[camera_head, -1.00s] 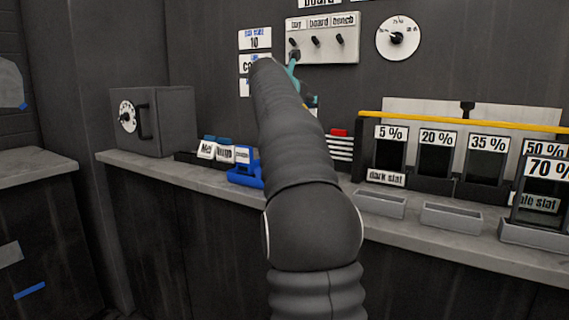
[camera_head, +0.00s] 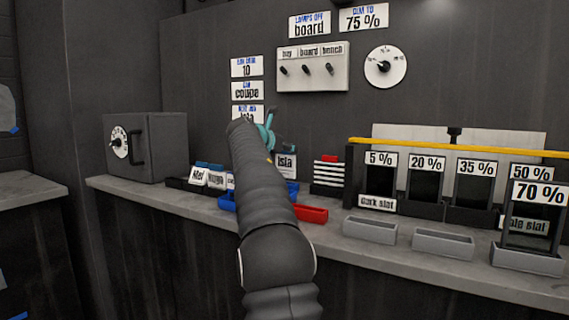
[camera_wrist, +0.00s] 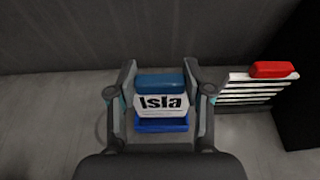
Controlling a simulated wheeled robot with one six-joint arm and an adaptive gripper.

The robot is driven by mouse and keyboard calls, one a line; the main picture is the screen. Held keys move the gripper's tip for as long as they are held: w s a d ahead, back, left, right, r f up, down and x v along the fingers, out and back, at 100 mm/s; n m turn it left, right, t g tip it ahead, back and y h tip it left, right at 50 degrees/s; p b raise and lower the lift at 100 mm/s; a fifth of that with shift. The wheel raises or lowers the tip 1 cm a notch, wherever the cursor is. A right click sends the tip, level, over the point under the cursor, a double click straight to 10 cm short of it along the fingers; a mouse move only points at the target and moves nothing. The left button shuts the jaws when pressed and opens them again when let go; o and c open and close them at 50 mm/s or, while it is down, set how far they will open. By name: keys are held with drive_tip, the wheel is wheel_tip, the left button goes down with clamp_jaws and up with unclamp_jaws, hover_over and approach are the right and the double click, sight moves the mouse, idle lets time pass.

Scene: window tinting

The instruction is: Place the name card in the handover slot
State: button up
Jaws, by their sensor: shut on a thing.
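The name card (camera_wrist: 161,104) reads "Isla" on a white face with a blue top; it stands upright between the two fingers of my gripper (camera_wrist: 160,86) in the wrist view. My gripper is shut on it. In the head view the card (camera_head: 286,161) shows just below the teal gripper (camera_head: 268,137), partly behind my arm. A blue piece (camera_wrist: 162,125) lies directly below the card; I cannot tell whether it is the card's foot or the handover slot. Blue also shows left of my arm, a holder-like part (camera_head: 227,203) on the counter.
Other name cards (camera_head: 198,175) stand in a dark rack at left, near a grey safe (camera_head: 146,147). A red tray (camera_head: 311,214) lies right of my arm. A white stack with a red top (camera_wrist: 272,70) stands right of the gripper. Tint samples and grey trays (camera_head: 369,230) fill the right.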

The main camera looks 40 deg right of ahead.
sight(284, 162)
wheel_tip(284, 162, down, 4)
drive_tip(key=shift+f+b, duration=0.1)
drive_tip(key=shift+b, duration=1.05)
drive_tip(key=o, duration=1)
drive_tip(key=v, duration=1.2)
drive_tip(key=shift+w+a+b, duration=0.1)
drive_tip(key=shift+w+b, duration=0.05)
drive_tip(key=shift+b, duration=0.15)
